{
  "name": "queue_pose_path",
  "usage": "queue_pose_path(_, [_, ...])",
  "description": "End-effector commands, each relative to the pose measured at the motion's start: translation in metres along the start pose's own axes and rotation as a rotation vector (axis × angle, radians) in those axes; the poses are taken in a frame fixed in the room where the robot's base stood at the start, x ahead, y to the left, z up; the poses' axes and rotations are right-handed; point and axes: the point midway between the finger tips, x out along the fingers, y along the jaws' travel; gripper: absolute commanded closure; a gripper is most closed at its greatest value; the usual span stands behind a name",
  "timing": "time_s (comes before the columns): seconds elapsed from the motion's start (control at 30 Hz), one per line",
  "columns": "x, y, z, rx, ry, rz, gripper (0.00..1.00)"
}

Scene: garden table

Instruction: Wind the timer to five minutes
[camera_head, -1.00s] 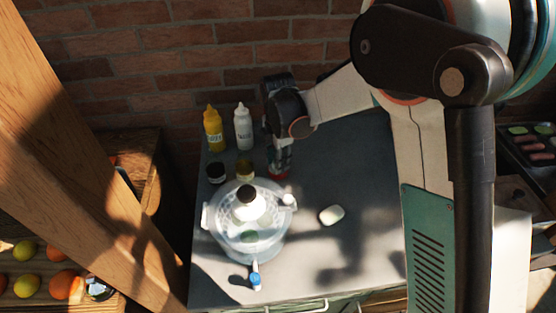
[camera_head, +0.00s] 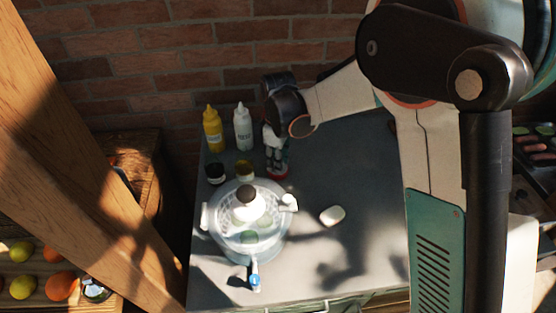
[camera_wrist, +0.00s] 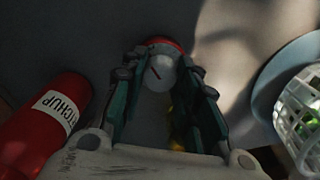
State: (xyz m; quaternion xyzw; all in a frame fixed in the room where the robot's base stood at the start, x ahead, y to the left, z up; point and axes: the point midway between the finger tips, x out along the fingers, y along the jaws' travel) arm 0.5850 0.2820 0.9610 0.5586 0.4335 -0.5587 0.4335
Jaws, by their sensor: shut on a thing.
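The timer (camera_wrist: 160,70) shows in the wrist view as a pale round dial with a dark red pointer mark and a red rim at its far side. My gripper (camera_wrist: 160,80) has its two green-and-grey fingers on either side of the dial and is shut on it. In the head view my gripper (camera_head: 276,160) points down at the back of the table, and the timer's red base (camera_head: 278,176) shows just below it. The fingers hide part of the timer's sides, and I cannot read any scale on it.
A red ketchup bottle (camera_wrist: 45,125) stands close left of my gripper in the wrist view. Yellow (camera_head: 213,132) and white (camera_head: 243,130) bottles, two small jars and a salad spinner (camera_head: 215,232) are nearby. The table's right half is mostly clear.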

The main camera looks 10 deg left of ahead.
Motion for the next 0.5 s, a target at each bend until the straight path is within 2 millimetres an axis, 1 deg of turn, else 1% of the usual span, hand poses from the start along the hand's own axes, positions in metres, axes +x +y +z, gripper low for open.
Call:
queue_pose_path(0.2, [0.0001,0.0002,-0.0002,0.141,0.001,0.000,0.95])
queue_pose_path(0.5, [-0.0001,0.0003,-0.0003,0.246,0.001,0.001,0.95])
